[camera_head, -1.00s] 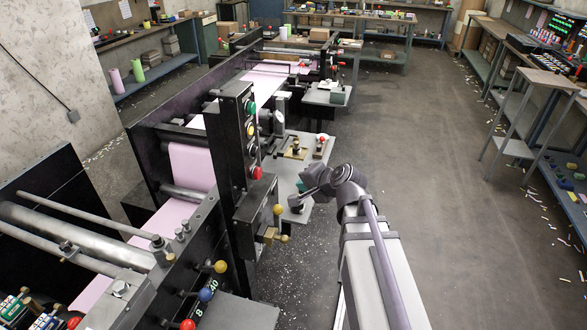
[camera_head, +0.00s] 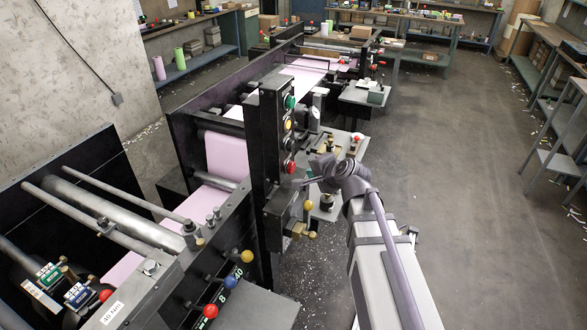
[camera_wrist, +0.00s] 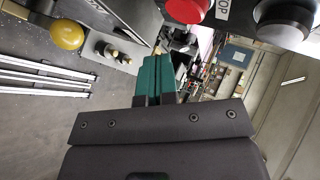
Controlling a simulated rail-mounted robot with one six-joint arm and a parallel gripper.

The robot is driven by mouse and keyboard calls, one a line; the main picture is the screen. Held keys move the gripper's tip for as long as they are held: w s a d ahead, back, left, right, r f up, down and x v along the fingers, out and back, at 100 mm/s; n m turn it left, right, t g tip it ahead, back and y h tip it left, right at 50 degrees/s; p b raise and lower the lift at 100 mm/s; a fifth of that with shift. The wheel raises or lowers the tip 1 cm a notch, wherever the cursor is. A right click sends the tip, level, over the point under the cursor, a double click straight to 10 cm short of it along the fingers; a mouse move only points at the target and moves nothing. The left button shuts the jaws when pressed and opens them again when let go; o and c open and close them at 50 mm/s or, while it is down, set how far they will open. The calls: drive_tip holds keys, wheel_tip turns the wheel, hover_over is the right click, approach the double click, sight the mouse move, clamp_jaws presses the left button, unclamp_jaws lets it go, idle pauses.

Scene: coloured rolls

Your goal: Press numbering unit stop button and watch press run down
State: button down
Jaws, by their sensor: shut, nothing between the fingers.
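The tall black control panel (camera_head: 268,150) stands on the near side of the press. It carries a green button (camera_head: 289,101), a yellow button (camera_head: 288,124) and a red button (camera_head: 290,168) low down. In the wrist view the red button (camera_wrist: 186,8) is at the top edge beside a white label ending "OP" (camera_wrist: 222,8). My gripper (camera_head: 299,184) is just right of and below the red button. Its teal fingers (camera_wrist: 157,62) are shut and empty, with a visible gap to the button in the wrist view. A pink paper web (camera_head: 226,157) runs through the press.
Yellow-knobbed levers (camera_head: 308,205) stick out below the panel, and a yellow knob (camera_wrist: 66,34) shows in the wrist view. A grey side table (camera_head: 350,150) stands behind my arm. The floor to the right (camera_head: 450,170) is open.

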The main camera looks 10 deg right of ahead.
drive_tip(key=shift+w+a, duration=0.55)
drive_tip(key=shift+a, duration=0.35)
idle(1.4)
drive_tip(key=shift+w+a, duration=0.25)
drive_tip(key=shift+a, duration=0.1)
drive_tip(key=shift+w+a, duration=0.25)
drive_tip(key=shift+a, duration=0.15)
idle(0.6)
drive_tip(key=shift+d, duration=0.1)
drive_tip(key=shift+s+d, duration=0.5)
drive_tip(key=shift+d, duration=0.15)
drive_tip(key=s+d, duration=0.1)
drive_tip(key=d, duration=0.1)
drive_tip(key=s+d, duration=0.1)
drive_tip(key=d, duration=0.1)
drive_tip(key=shift+s+d, duration=0.1)
drive_tip(key=shift+s, duration=0.25)
